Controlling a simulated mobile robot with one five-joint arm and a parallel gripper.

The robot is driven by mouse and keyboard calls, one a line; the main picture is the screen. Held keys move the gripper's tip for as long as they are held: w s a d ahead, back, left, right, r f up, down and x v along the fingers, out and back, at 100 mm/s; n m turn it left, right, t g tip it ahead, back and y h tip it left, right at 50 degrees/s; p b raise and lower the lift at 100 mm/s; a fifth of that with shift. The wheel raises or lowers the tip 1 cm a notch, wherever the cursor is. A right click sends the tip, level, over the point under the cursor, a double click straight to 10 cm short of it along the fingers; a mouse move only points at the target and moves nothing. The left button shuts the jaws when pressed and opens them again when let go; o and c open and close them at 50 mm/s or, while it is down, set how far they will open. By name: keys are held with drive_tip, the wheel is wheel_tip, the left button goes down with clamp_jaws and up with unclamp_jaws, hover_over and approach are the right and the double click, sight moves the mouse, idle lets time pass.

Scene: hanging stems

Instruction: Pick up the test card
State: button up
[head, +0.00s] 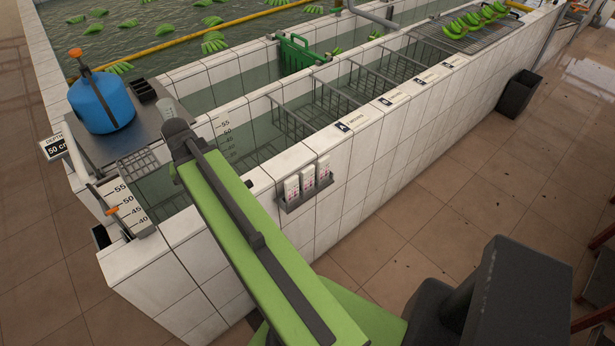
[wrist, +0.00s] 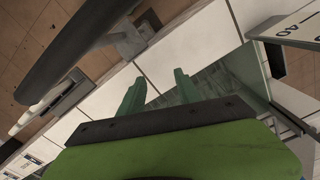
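Three white cards with reddish marks (head: 307,180) stand upright in a small grey rack (head: 310,194) on the outer face of the white tiled wall. They look like test cards, but I cannot read them. My gripper shows in the wrist view (wrist: 159,80), its two green fingers apart with nothing between them, above white tiles and water. In the head view my green arm reaches up to the tank's near corner, left of the rack, and its fingers are hidden.
A blue tank with an orange valve (head: 101,102) stands on a grey shelf at the left. A depth scale (head: 131,208) is at the near corner. Wire dividers (head: 330,97) line the water channel.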

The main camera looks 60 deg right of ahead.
drive_tip(key=s+d+r+m+p, duration=0.1)
drive_tip(key=s+d+r+m, duration=0.2)
drive_tip(key=d, duration=0.5)
drive_tip(key=s+d+r+m+p, duration=0.1)
drive_tip(key=s+d+m, duration=0.25)
drive_tip(key=d, duration=0.45)
drive_tip(key=r+m+p, duration=0.2)
drive_tip(key=m+p, duration=0.1)
drive_tip(key=m, duration=0.4)
hover_over(308, 180)
drive_tip(key=d, duration=0.1)
drive_tip(key=f+b, duration=1.2)
drive_tip(key=b, duration=0.1)
drive_tip(key=shift+w+d+f, duration=0.1)
drive_tip(key=shift+w+f, duration=0.15)
drive_tip(key=shift+f, duration=0.15)
wheel_tip(308, 180, down, 5)
drive_tip(key=b, duration=0.5)
drive_tip(key=shift+w+f, duration=0.1)
drive_tip(key=shift+a+r, duration=0.2)
clamp_jaws()
